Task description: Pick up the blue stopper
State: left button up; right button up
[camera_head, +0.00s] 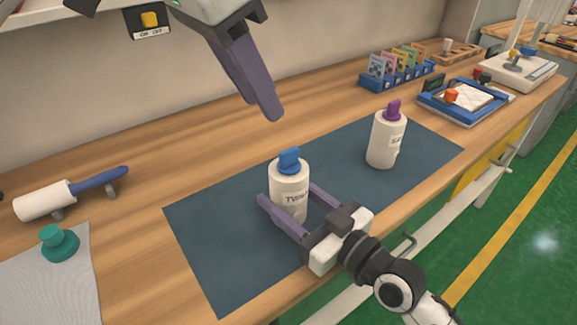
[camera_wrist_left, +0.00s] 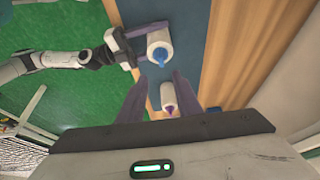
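The blue stopper (camera_head: 289,160) sits on top of a white bottle (camera_head: 289,190) standing upright on the dark mat. In the left wrist view the blue stopper (camera_wrist_left: 160,55) shows from above, on the round bottle top. My right gripper (camera_head: 290,196) has its two purple fingers on either side of this bottle's body, close against it below the stopper. My left gripper (camera_head: 271,113) is above and behind the bottle, apart from the stopper. In its wrist view its two purple fingers (camera_wrist_left: 158,80) are spread, with nothing held.
A second white bottle (camera_head: 385,140) with a purple stopper (camera_head: 393,109) stands right on the dark mat (camera_head: 235,235). A blue card rack (camera_head: 399,76) and a blue tray (camera_head: 437,105) lie back right. A blue-handled roller (camera_head: 60,195) and teal stopper-like piece (camera_head: 58,243) lie left.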

pick_arm(q)
send_over(288, 150)
jog(key=s+a, duration=0.2)
notch_tip(288, 150, down, 5)
jog(key=x, duration=0.6)
jog(key=shift+w+a, duration=0.15)
jog(key=shift+a, duration=0.05)
jog(key=shift+c, duration=0.2)
grip_shut()
